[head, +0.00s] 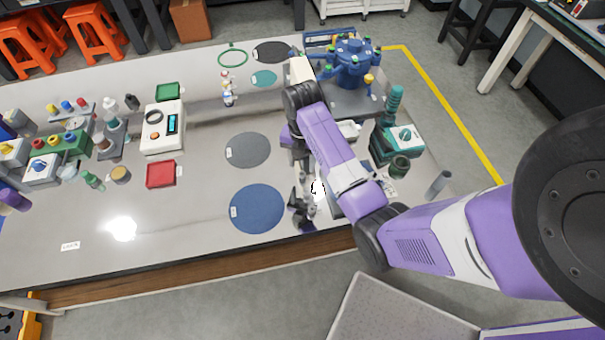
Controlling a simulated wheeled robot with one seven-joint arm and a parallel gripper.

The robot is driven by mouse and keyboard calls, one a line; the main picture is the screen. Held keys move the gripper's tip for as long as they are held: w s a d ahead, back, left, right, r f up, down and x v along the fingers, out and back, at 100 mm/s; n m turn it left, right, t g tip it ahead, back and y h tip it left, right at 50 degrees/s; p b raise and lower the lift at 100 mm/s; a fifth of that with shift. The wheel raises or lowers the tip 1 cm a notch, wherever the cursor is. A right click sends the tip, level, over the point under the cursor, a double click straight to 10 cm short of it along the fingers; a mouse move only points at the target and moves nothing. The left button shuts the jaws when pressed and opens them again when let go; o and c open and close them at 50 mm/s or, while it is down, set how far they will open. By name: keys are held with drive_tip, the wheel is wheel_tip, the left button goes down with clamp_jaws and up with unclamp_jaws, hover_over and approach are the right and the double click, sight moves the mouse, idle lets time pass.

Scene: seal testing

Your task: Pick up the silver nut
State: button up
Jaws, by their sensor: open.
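My gripper (303,210) hangs low over the front part of the grey workbench (190,225), just right of the blue round mat (257,208). Its dark fingers are small in the head view, and it is open. I cannot make out the silver nut. A small bright white patch with a dark outline (318,188) shows beside the fingers, but I cannot tell what it is. My purple and white arm crosses the right side of the bench and hides part of the surface there.
A grey round mat (249,150) lies behind the blue one. A red tray (161,174) and a white device with a display (163,127) stand to the left. A blue machine (348,65) and a teal-and-white device (401,139) stand at the right. The front-left bench is mostly clear.

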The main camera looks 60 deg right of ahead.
sight(302, 177)
wheel_tip(302, 177, down, 5)
drive_tip(key=shift+f, duration=0.15)
clamp_jaws()
